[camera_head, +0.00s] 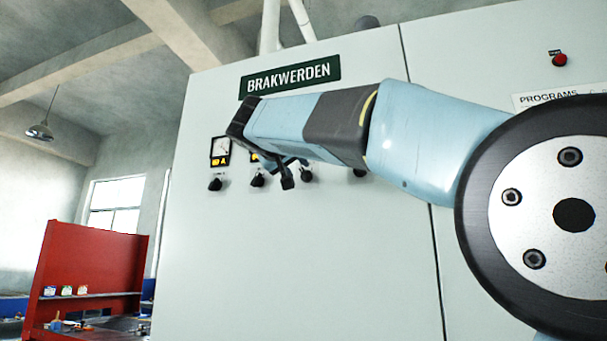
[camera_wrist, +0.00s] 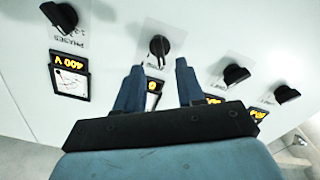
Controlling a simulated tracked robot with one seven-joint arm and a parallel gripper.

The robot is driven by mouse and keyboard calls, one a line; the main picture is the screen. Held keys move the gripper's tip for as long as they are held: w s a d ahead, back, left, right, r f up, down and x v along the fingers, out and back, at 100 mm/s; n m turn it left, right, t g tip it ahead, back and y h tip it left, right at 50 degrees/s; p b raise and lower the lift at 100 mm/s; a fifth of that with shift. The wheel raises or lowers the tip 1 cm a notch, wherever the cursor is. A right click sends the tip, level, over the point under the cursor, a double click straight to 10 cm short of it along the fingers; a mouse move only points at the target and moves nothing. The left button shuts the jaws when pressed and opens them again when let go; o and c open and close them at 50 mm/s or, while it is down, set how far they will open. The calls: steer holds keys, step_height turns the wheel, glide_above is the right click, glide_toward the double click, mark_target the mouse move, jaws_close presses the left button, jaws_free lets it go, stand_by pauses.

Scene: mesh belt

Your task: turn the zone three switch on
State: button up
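A row of black rotary switches runs along the pale cabinet front (camera_head: 320,260). The wrist view shows them upside down. The second from left there, the switch (camera_wrist: 158,46), lies just beyond my fingertips; by its place beside the PHASES switch it appears to be zone three, but its label is not readable. In the head view it seems to be the knob (camera_head: 307,174) just right of my fingers. My gripper (camera_wrist: 157,66) is open, one finger to each side of this switch, with no visible contact. In the head view my gripper (camera_head: 281,174) is close to the panel.
The PHASES switch (camera_wrist: 60,17) and its 400 V display (camera_wrist: 69,62) are left in the wrist view. Two other switches (camera_wrist: 235,75) (camera_wrist: 286,93) are to the right. A red button (camera_head: 560,60) is high on the cabinet. A red workbench (camera_head: 90,260) stands at left.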

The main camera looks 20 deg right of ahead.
mark_target(304, 174)
steer(key=shift+x, duration=2.95)
steer(key=shift+c, duration=0.4)
jaws_close()
